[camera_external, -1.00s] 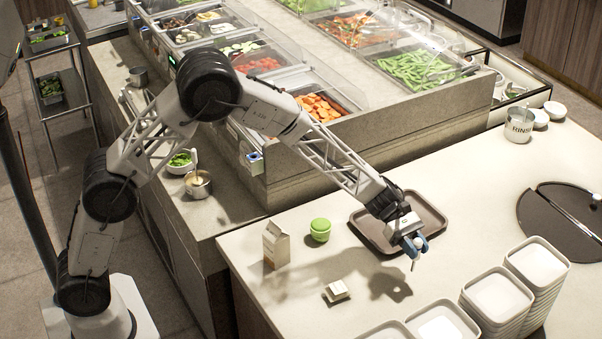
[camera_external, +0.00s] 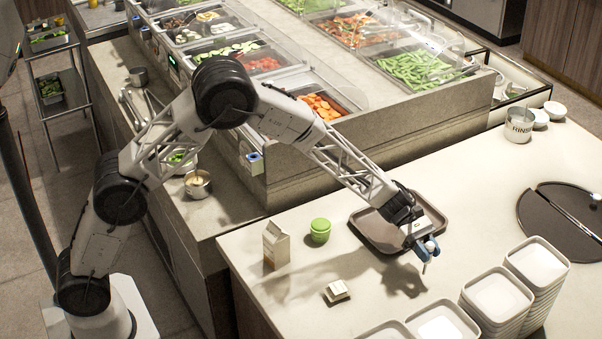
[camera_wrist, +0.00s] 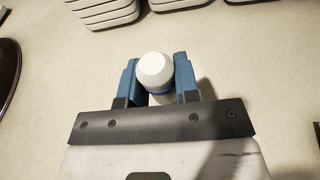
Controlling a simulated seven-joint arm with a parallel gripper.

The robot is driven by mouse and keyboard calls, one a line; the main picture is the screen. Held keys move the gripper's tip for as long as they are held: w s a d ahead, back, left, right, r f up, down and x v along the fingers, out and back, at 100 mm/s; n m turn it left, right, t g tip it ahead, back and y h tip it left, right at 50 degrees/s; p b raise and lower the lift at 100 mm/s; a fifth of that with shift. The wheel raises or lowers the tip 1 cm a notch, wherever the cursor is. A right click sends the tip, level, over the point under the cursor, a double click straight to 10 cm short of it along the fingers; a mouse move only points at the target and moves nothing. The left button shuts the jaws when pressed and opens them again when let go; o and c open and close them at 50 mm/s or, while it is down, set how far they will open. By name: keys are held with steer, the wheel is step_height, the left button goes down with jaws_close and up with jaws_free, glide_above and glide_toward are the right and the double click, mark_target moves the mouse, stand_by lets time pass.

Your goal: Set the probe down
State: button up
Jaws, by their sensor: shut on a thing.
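The probe (camera_wrist: 155,70) has a rounded white head, with a blue band below it in the wrist view. My gripper (camera_external: 427,251) is shut on it, one blue finger on each side of the head. In the external view the probe's thin light tip (camera_external: 425,267) points down below the fingers, above the pale counter (camera_external: 330,255). I cannot tell how far the tip is from the surface. In the wrist view my gripper (camera_wrist: 156,80) hides the lower part of the probe.
A brown tray (camera_external: 362,232) lies behind my gripper. Stacks of white square dishes (camera_external: 500,293) stand at the front right. A dark round plate (camera_external: 545,225) is at right. Bare counter lies between.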

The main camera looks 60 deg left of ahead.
steer(key=shift+f, duration=0.95)
steer(key=shift+f, duration=0.15)
steer(key=o, duration=0.9)
steer(key=shift+r, duration=0.2)
steer(key=v, duration=1.2)
